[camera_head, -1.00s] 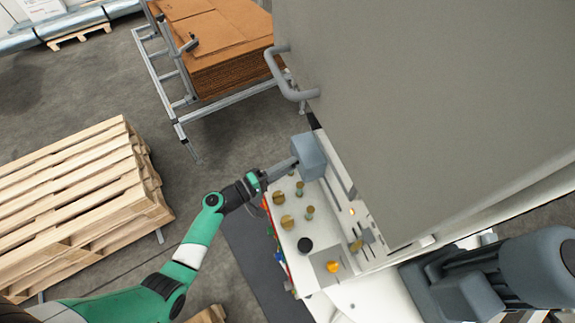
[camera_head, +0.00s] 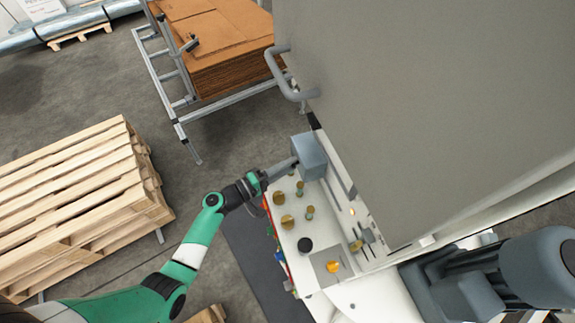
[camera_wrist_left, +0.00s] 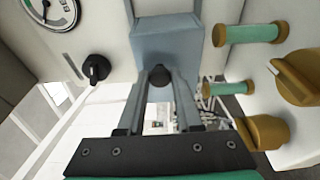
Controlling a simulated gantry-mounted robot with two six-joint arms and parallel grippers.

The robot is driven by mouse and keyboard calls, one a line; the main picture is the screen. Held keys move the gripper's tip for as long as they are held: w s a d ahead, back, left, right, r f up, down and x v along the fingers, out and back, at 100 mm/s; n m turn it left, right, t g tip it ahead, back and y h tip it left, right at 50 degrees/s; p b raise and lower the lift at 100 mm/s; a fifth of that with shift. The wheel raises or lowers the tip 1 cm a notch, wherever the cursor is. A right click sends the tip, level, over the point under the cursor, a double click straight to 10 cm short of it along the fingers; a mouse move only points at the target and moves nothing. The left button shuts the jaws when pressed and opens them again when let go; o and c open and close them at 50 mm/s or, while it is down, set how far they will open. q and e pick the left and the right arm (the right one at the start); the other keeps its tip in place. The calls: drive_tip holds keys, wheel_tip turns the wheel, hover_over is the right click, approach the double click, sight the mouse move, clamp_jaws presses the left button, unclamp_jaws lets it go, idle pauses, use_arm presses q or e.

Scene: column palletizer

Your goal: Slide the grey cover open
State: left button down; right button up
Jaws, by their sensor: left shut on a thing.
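The grey cover (camera_head: 309,160) is a blue-grey box on the white control panel, at its far end. It also shows at the top middle of the left wrist view (camera_wrist_left: 168,38). A dark round knob (camera_wrist_left: 160,75) sits at the cover's near side. My left gripper (camera_head: 289,166) reaches in from the left and meets the cover's left side. In the left wrist view its two fingers (camera_wrist_left: 160,82) are shut on the knob, one on each side. What lies beneath the cover is hidden. My right gripper is not in view.
The white panel (camera_head: 325,224) carries several brass knobs, a black knob (camera_head: 305,245) and an orange knob (camera_head: 333,267). A big grey cabinet wall (camera_head: 420,110) with a bent handle (camera_head: 288,80) stands right of the cover. Wooden pallets (camera_head: 85,205) and a cardboard stack (camera_head: 225,45) stand left.

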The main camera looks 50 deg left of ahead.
use_arm(q)
drive_tip(key=s+d, duration=0.4)
drive_tip(key=d, duration=0.5)
drive_tip(key=shift+b, duration=0.35)
drive_tip(key=shift+d, duration=0.1)
drive_tip(key=c, duration=0.6)
unclamp_jaws()
